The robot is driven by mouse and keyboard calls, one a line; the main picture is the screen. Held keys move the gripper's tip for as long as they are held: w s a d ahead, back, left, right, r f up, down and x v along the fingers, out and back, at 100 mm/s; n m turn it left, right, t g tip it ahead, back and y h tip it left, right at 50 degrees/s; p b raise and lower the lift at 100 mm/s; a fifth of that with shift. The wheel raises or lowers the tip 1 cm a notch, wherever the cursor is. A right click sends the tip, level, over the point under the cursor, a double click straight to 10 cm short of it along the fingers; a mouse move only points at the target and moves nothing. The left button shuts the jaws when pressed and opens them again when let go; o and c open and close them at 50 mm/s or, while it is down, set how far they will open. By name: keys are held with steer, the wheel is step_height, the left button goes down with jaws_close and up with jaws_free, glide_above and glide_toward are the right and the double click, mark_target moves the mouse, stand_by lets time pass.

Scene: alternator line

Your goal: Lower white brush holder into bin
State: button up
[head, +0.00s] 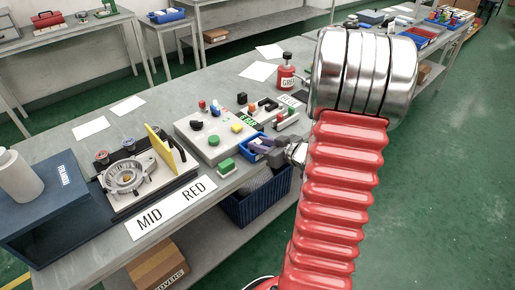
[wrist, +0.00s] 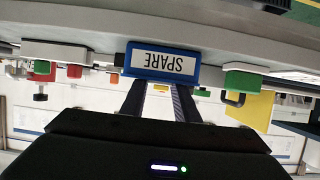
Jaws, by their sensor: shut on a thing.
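The small blue bin (head: 252,153) stands at the bench's front edge, right of the control panel. In the wrist view, which is upside down, the blue bin (wrist: 163,76) carries a SPARE label. My gripper (head: 262,147) is at the blue bin in the head view, its dark fingers over the bin's right part. In the wrist view my gripper (wrist: 160,86) points at the bin's labelled front. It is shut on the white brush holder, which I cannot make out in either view. The bin's inside is mostly hidden.
A panel with coloured buttons (head: 207,138) stands left of the bin. A red bottle (head: 286,74) stands behind it. A metal housing in a fixture (head: 128,176) and a MID RED label sheet (head: 171,207) lie left. A dark blue crate (head: 245,211) is below the bench edge.

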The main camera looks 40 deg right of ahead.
steer(key=o, duration=1.2)
steer(key=shift+c, duration=0.2)
steer(key=v, duration=1.3)
steer(key=shift+s+r, duration=0.15)
steer(key=shift+s, duration=0.2)
steer(key=shift+w, duration=0.1)
